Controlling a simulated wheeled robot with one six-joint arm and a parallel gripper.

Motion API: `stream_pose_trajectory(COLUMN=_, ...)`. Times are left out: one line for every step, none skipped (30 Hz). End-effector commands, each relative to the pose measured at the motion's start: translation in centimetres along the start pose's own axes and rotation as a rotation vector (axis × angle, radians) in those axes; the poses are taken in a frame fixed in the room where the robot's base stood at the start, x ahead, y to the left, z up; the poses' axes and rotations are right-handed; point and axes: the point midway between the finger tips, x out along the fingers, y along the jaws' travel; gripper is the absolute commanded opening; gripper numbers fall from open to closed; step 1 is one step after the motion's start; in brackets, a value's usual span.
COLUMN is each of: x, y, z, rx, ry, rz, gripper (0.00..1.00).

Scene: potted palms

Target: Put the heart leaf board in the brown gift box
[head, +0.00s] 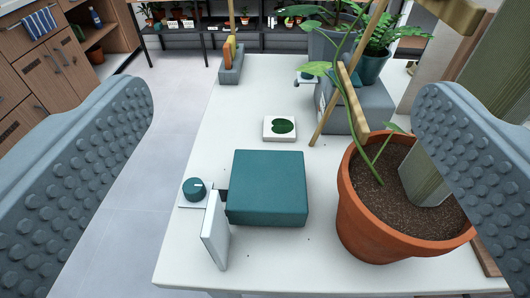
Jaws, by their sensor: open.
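A small white square board with a dark green leaf shape (280,128) lies flat on the white table (215,130), beyond a teal box. The leaf looks roundish or heart-like at this distance. No brown gift box shows; the only box-like thing near the board is the closed-looking teal block or box (268,186). My gripper (283,105) is open, with its two grey studded fingers wide apart at the left and right of the picture.
A terracotta pot (362,215) with soil, a stake and a vine stands at the right. A white upright panel (214,230) and a teal knob (194,188) are left of the teal box. A grey planter (360,108) stands behind.

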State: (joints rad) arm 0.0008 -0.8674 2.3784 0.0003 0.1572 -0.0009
Motion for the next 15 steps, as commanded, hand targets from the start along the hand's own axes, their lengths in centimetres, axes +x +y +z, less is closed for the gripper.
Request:
stream_pose_trajectory(x=1.2, y=0.0, z=0.1, rx=0.0, ry=-0.036, rz=0.001, gripper=0.89)
stream_pose_trajectory(x=1.8, y=0.0, z=0.1, rx=-0.001, ry=-0.058, rz=0.001, gripper=0.89)
stream_pose_trajectory(x=2.9, y=0.1, z=0.2, rx=-0.001, ry=-0.092, rz=0.002, gripper=0.89)
stream_pose_trajectory(x=3.6, y=0.1, z=0.3, rx=-0.001, ry=-0.119, rz=0.002, gripper=0.89)
stream_pose_trajectory(x=4.4, y=0.1, z=0.4, rx=-0.001, ry=-0.147, rz=0.002, gripper=0.89)
stream_pose_trajectory(x=5.4, y=0.1, z=0.6, rx=-0.002, ry=-0.182, rz=0.003, gripper=0.89)
stream_pose_trajectory(x=6.1, y=0.1, z=0.7, rx=-0.002, ry=-0.209, rz=0.003, gripper=0.89)
stream_pose_trajectory(x=6.9, y=0.2, z=0.9, rx=-0.002, ry=-0.237, rz=0.003, gripper=0.89)
stream_pose_trajectory(x=7.8, y=0.2, z=1.0, rx=-0.002, ry=-0.272, rz=0.004, gripper=0.89)
stream_pose_trajectory(x=8.6, y=0.2, z=1.2, rx=-0.003, ry=-0.298, rz=0.004, gripper=0.89)
stream_pose_trajectory(x=9.3, y=0.2, z=1.4, rx=-0.003, ry=-0.326, rz=0.004, gripper=0.89)
stream_pose_trajectory(x=10.3, y=0.3, z=1.7, rx=-0.003, ry=-0.362, rz=0.004, gripper=0.89)
stream_pose_trajectory(x=11.0, y=0.3, z=1.9, rx=-0.003, ry=-0.388, rz=0.004, gripper=0.89)
stream_pose_trajectory(x=11.7, y=0.3, z=2.1, rx=-0.003, ry=-0.415, rz=0.004, gripper=0.89)
stream_pose_trajectory(x=12.6, y=0.3, z=2.4, rx=-0.003, ry=-0.451, rz=0.004, gripper=0.89)
